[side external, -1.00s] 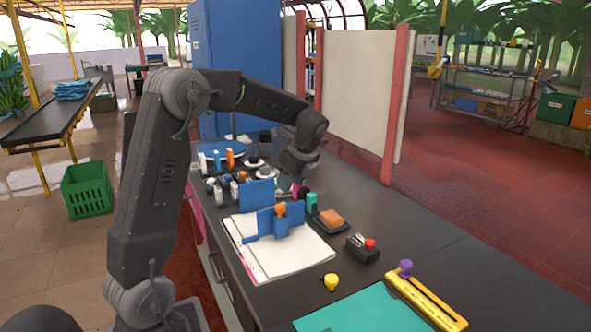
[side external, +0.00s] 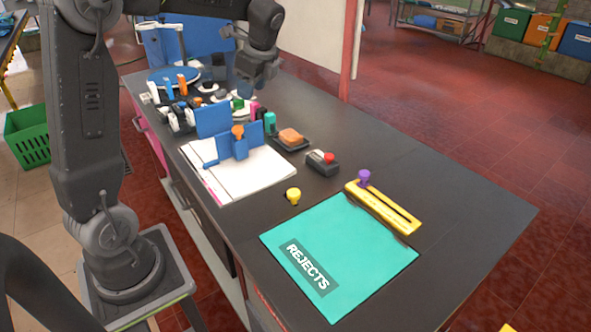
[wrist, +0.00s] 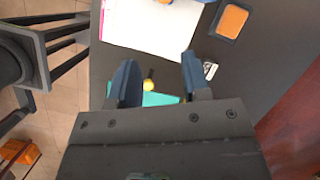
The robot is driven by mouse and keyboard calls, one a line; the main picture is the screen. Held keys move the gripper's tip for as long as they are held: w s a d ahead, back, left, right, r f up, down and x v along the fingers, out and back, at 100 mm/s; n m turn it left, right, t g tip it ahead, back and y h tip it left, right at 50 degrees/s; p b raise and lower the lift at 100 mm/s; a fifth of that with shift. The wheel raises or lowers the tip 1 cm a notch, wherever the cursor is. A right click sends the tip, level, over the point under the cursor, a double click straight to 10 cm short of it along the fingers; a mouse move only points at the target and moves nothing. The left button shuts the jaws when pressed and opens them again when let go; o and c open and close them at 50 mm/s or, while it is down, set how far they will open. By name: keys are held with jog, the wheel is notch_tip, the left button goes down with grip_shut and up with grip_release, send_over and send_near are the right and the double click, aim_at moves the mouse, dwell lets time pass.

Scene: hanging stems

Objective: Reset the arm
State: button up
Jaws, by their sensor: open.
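My gripper shows in the wrist view (wrist: 158,85) with its two dark blue fingers apart and nothing between them. In the side view my arm is raised and bent over the far end of the dark workbench (side external: 440,180). The gripper end there (side external: 245,85) hangs above the far cluster of items, and its fingers are hard to make out. In the wrist view the yellow knob (wrist: 149,86) and the teal mat (wrist: 158,99) show below, past the fingers.
A paper pad (side external: 240,178) with blue stands lies mid-bench. Nearby are an orange sponge on a dark tray (side external: 291,138), a red-button box (side external: 322,163), a yellow knob (side external: 293,195), a yellow slotted bar (side external: 385,207) and the teal REJECTS mat (side external: 340,255). The bench's right side is clear.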

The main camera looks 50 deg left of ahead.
jog(key=s+d+n+t+h, duration=0.4)
jog(key=s+d+n+t, duration=0.2)
jog(key=s+d+n, duration=0.6)
jog(key=s+d, duration=0.5)
jog(key=d, duration=0.4)
jog(key=shift+s+d+f+t, duration=0.15)
jog(key=shift+s+f+t, duration=0.05)
jog(key=shift+s+t, duration=0.1)
dwell(0.4)
